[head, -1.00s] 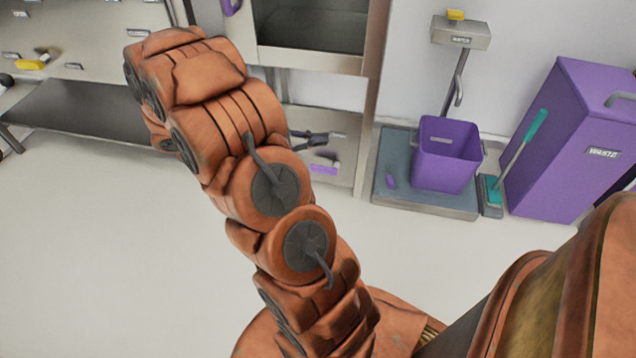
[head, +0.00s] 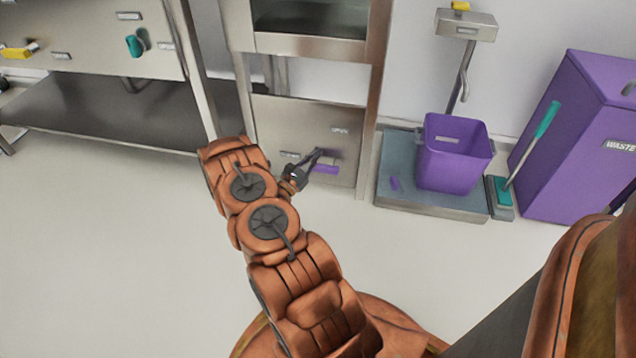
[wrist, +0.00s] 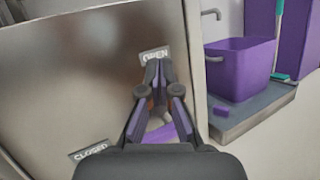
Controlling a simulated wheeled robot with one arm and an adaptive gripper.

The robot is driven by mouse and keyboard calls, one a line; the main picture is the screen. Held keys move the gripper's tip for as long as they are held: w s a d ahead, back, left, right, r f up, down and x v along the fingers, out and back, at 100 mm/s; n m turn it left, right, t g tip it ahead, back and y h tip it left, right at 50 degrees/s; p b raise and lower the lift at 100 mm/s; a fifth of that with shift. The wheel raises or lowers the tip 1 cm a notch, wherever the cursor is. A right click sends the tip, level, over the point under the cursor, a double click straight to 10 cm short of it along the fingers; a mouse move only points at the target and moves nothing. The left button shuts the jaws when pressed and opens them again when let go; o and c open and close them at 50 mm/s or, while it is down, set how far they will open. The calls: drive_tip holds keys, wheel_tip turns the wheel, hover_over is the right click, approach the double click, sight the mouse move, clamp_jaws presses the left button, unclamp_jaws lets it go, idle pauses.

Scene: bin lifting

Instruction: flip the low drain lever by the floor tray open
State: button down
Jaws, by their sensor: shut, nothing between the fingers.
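The low drain lever (head: 326,169) has a purple handle on a low steel panel (head: 275,125) and points roughly to the right in the head view. In the wrist view the purple lever (wrist: 180,132) is partly hidden behind my fingers. An OPEN label (wrist: 153,55) is above it and a CLOSED label (wrist: 90,151) is to its lower left. My gripper (head: 318,154) is shut and empty, with its tips close to the lever's upper left in the head view. In the wrist view my gripper (wrist: 158,68) points toward the OPEN label. I cannot tell whether it touches the lever.
A grey floor platform (head: 396,160) with a purple bin (head: 455,160) stands to the right. A green-handled brush (head: 535,130) and a purple WASTE container (head: 580,130) are beyond it. A steel bench (head: 100,115) is at left. The floor in front is clear.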

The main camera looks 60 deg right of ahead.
sight(326, 166)
wheel_tip(326, 166, down, 26)
drive_tip(key=a+n+t+y+b, duration=0.1)
drive_tip(key=n+t+b, duration=0.4)
drive_tip(key=t, duration=0.5)
drive_tip(key=shift+w+r+n+y+b, duration=0.15)
drive_tip(key=shift+w+n+y+b, duration=0.2)
drive_tip(key=shift+n, duration=0.75)
drive_tip(key=shift+d, duration=0.1)
drive_tip(key=w+d+r+p, duration=0.3)
drive_tip(key=d+r, duration=0.3)
drive_tip(key=d, duration=0.2)
drive_tip(key=shift+w+d+r+p, duration=0.15)
drive_tip(key=shift+d+r+p, duration=0.05)
drive_tip(key=shift+d+p, duration=0.15)
